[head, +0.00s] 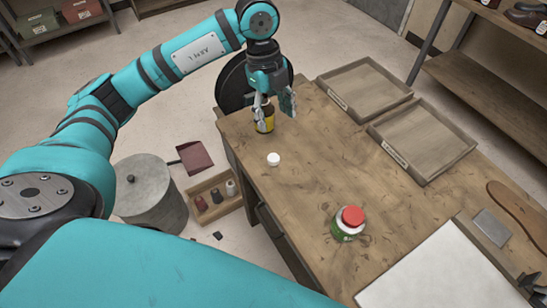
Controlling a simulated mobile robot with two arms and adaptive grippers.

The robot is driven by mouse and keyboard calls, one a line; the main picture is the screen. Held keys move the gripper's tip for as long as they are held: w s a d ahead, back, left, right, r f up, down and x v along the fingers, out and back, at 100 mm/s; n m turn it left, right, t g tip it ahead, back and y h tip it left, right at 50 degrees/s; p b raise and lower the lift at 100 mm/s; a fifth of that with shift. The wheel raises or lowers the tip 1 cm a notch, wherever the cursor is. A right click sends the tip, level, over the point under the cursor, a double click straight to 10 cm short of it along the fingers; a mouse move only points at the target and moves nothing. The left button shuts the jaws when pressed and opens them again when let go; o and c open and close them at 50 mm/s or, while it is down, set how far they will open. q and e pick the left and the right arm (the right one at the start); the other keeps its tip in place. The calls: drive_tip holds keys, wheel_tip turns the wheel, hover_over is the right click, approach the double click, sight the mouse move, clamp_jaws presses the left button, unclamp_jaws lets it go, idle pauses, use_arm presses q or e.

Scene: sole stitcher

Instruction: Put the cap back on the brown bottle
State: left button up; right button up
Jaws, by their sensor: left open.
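The brown bottle (266,125) with a yellow label stands on the wooden workbench (300,190) near its far left corner. My left gripper (274,108) is open and points down at the bottle. One finger overlaps the bottle in the picture, and the other is to its right. The fingers hide the bottle's top, and I cannot tell whether they touch it. A small white cap (273,159) lies on the bench in front of the bottle, near the left edge. My right gripper is not in view.
A green bottle with a red cap (352,216) stands mid-bench. Two shallow wooden trays (386,151) line the far right side. A white sheet (435,275), a grey block and a brown sole (515,205) lie at the front right. A small crate (217,208) sits left of the bench.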

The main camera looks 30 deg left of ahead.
use_arm(q)
drive_tip(key=shift+a+r+n+y, duration=0.2)
drive_tip(key=shift+a+n+y, duration=0.1)
drive_tip(key=shift+a, duration=0.55)
drive_tip(key=p, duration=0.2)
hover_over(273, 160)
wheel_tip(273, 160, down, 12)
drive_tip(key=shift+a+f, duration=0.1)
drive_tip(key=shift+f, duration=0.1)
